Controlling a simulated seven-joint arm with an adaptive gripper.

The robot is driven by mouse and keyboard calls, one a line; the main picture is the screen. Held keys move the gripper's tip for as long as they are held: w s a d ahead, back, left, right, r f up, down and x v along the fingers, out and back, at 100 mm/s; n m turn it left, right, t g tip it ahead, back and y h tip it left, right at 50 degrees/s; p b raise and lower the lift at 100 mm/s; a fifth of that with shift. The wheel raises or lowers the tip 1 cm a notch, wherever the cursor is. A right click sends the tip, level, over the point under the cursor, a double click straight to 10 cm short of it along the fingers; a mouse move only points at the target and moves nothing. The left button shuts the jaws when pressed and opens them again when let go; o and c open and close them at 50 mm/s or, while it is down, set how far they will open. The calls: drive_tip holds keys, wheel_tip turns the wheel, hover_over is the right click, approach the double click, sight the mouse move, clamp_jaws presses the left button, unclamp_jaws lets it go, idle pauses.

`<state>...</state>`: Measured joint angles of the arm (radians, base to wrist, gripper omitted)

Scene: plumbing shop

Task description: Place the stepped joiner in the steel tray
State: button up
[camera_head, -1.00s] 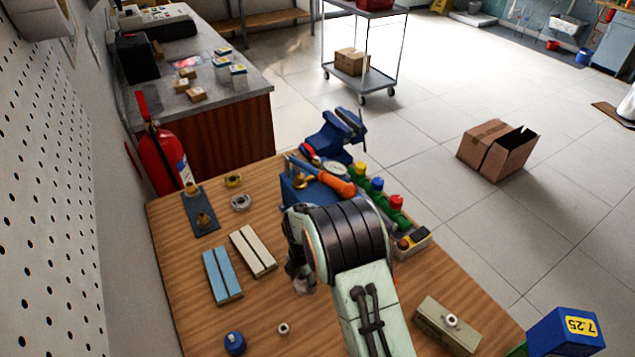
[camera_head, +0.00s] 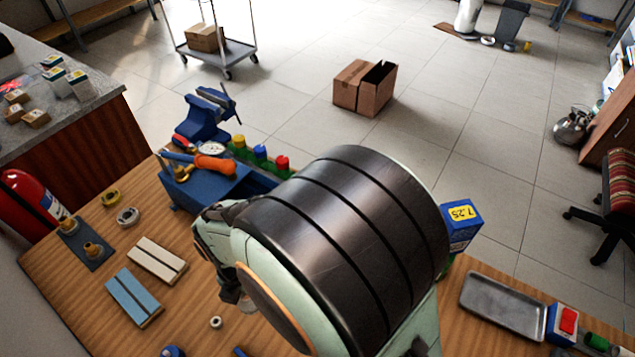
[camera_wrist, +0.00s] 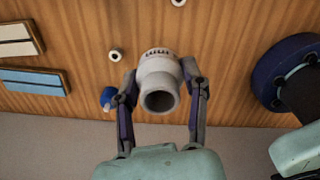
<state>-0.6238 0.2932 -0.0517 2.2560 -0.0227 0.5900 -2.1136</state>
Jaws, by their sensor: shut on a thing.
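The stepped joiner (camera_wrist: 158,80) is a pale grey, hollow fitting with a wider and a narrower part. In the wrist view its open end faces the camera. My gripper (camera_wrist: 160,70) is shut on it, one finger at each side, and it appears held above the wooden bench. In the head view my arm hides most of the gripper (camera_head: 232,284) and the joiner. The steel tray (camera_head: 464,305) is a shallow grey rectangle at the right of the bench, empty, well to the right of my gripper.
A blue box marked 7.25 (camera_head: 461,222) stands behind the tray. A blue and red item (camera_head: 563,325) is close to the tray's right. A blue tool bin (camera_head: 215,188) and vise (camera_head: 208,115) are at the back. White (camera_head: 157,260) and blue (camera_head: 134,297) blocks lie left.

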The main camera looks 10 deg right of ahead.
drive_tip(key=d+m, duration=1.2)
drive_tip(key=d, duration=1.2)
drive_tip(key=s+d+m, duration=1)
drive_tip(key=s+d, duration=0.3)
drive_tip(key=d, duration=0.1)
hover_over(501, 307)
drive_tip(key=f, duration=0.8)
drive_tip(key=shift+s+a+f, duration=0.15)
drive_tip(key=shift+a+f, duration=0.1)
drive_tip(key=shift+a, duration=0.1)
drive_tip(key=shift+d+f, duration=0.15)
drive_tip(key=shift+f, duration=0.1)
drive_tip(key=shift+d+f, duration=0.15)
drive_tip(key=shift+f, duration=1.5)
drive_tip(key=shift+f, duration=0.1)
